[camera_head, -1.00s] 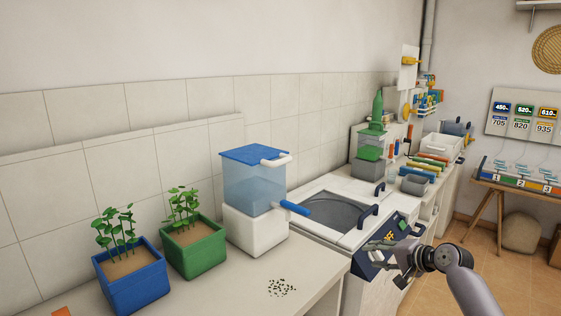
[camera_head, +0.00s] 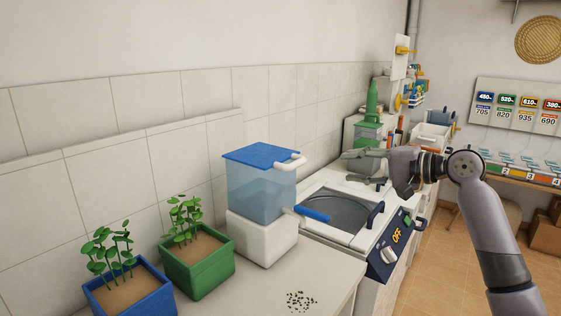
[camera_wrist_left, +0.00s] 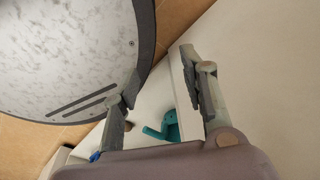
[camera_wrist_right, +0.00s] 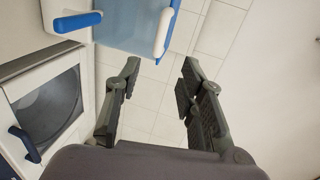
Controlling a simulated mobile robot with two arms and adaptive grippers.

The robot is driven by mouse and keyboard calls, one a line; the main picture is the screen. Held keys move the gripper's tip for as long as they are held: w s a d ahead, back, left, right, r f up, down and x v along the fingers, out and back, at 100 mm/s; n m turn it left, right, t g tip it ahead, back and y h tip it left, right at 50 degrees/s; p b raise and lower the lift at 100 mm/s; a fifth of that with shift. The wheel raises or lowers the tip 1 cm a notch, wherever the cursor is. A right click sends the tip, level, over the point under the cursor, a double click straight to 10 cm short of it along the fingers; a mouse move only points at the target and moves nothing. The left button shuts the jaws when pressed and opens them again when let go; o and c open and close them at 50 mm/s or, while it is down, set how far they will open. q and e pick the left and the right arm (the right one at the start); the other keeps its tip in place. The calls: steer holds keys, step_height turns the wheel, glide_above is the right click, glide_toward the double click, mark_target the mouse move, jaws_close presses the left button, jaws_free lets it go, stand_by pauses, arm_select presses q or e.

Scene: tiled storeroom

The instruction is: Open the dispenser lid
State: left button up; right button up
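The dispenser (camera_head: 262,190) stands on the counter, with a clear blue container on a white base. Its flat blue lid (camera_head: 261,154) is down on the container, with a white handle (camera_head: 291,162) at its right edge. A blue lever (camera_head: 312,214) sticks out below. My right gripper (camera_head: 352,167) is raised over the machine to the right of the dispenser, apart from the lid. In the right wrist view its fingers (camera_wrist_right: 158,80) are spread and empty, and the white lid handle (camera_wrist_right: 164,32) shows beyond them. My left gripper (camera_wrist_left: 158,85) is open and empty, seen only in its wrist view.
Small dark seeds (camera_head: 300,300) lie on the counter in front. Space above the dispenser is free.

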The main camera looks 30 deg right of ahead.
steer(key=p, duration=0.3)
glide_toward(299, 164)
steer(key=p+x, duration=0.2)
steer(key=x, duration=0.8)
steer(key=shift+w+p, duration=0.15)
steer(key=shift+p, duration=0.2)
steer(key=shift+w+a+f, duration=0.1)
steer(key=shift+w+f, duration=0.05)
steer(key=shift+w, duration=0.2)
arm_select(q)
step_height(299, 164, up, 6)
steer(key=s, duration=0.2)
steer(key=shift+s+f, duration=0.15)
steer(key=shift+s, duration=0.15)
arm_select(e)
steer(key=shift+s, duration=0.1)
jaws_close()
